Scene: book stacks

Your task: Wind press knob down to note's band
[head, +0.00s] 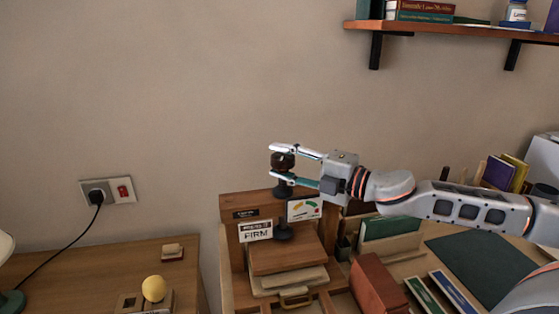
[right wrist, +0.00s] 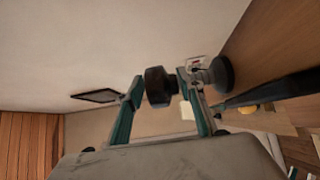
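The wooden press (head: 232,212) stands on the desk with its dark round knob (head: 282,161) on top of a dark screw. The screw's foot (head: 283,233) is at the top of a wooden block (head: 280,256). A white note (head: 256,231) on the press reads "FIRM" in its larger line. The gauge (head: 304,208) beside it has a coloured arc; its pointer is too small to read. My right gripper (head: 278,163) has its fingers on either side of the knob. In the right wrist view, the knob (right wrist: 159,87) sits between spread fingers, with a gap at the left finger. My left gripper is out of view.
A reddish-brown box (head: 377,286) and a green mat (head: 482,264) lie right of the press. A wall shelf (head: 450,29) hangs above right. A side table (head: 90,270) with a yellow ball (head: 153,288) is at left.

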